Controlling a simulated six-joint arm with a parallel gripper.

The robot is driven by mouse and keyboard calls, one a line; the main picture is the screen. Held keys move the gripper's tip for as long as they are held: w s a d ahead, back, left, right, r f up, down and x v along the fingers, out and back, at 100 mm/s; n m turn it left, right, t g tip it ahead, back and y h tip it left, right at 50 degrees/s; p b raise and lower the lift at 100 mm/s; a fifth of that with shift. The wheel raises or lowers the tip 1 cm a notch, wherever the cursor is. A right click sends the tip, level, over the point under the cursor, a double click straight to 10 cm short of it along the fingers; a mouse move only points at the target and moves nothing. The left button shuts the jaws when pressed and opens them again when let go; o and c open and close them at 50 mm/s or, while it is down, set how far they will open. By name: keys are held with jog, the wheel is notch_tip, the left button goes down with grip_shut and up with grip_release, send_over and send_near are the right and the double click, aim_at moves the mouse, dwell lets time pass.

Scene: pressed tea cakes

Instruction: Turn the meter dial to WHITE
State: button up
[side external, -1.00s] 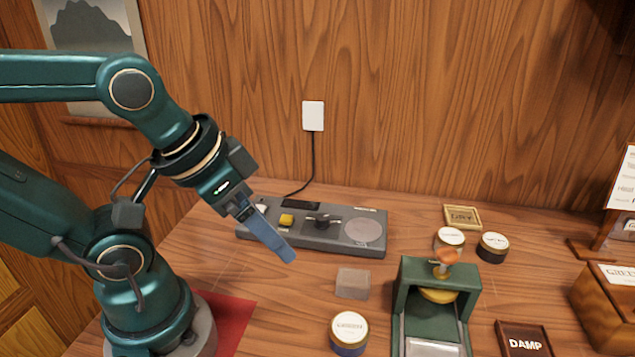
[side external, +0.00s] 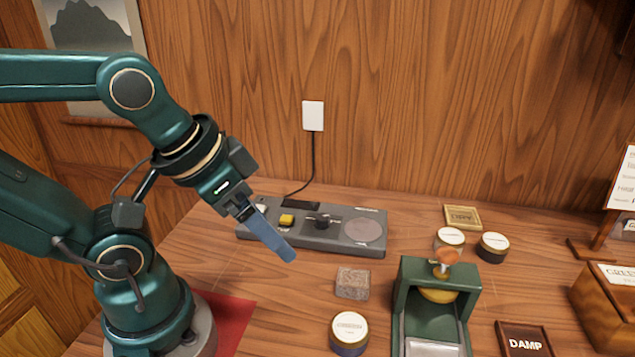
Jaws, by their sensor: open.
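The meter (side external: 340,243) is a long grey unit at the back of the table. Its dial (side external: 323,221) is a small dark knob near the middle of its top; its markings and setting are too small to read. A yellow button (side external: 287,219) sits to the left of the dial, and a round grey plate (side external: 362,230) to its right. My gripper (side external: 288,256) points down and right, its blue fingers in front of the meter's left part, hiding some of it. It is open, with nothing seen between the fingers, and appears apart from the dial.
A speckled brown block (side external: 352,284) lies in front of the meter. A green press (side external: 437,285) stands right of it, with round tins (side external: 349,330) around. A DAMP tray (side external: 523,342) is at the front right. A cable (side external: 313,160) runs up to the wall plate (side external: 313,116).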

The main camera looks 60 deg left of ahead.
jog(key=shift+c, duration=1.3)
jog(key=w+r+m, duration=0.4)
jog(key=m, duration=0.1)
jog(key=m+g, duration=0.3)
jog(key=g, duration=0.3)
send_over(322, 217)
notch_tip(322, 217, down, 11)
jog(key=shift+f, duration=2.6)
jog(key=shift+c, duration=0.3)
